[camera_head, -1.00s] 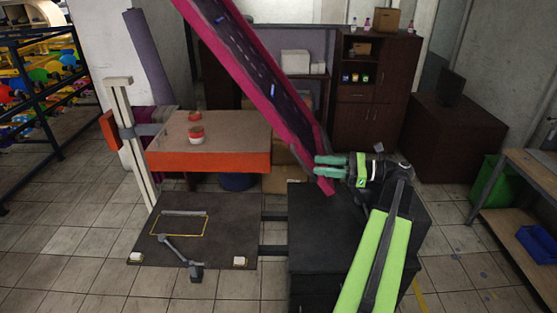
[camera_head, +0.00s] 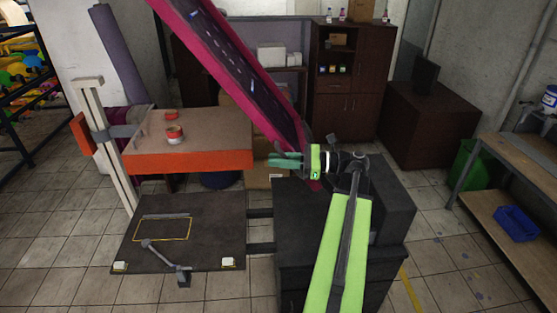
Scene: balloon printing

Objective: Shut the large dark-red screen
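The large dark-red screen (camera_head: 237,68) is a long panel with a magenta-red frame and a dark inside. It stands raised and steeply tilted, running from the top left down to its lower end by the black cabinet, behind my gripper. My gripper (camera_head: 270,160) has teal fingers pointing left. It crosses in front of the screen's lower end, with its tips left of the frame's edge. I cannot tell whether it touches the screen. The fingers look close together, and nothing is visibly held. The screen's top lies outside the picture.
An orange-edged table (camera_head: 190,161) with red-and-white rolls stands left of my gripper. Below it is a low dark platen (camera_head: 185,255) with a yellow outline. A black cabinet (camera_head: 300,225) stands under my arm. Brown cupboards are behind; a wooden bench (camera_head: 520,165) is at right.

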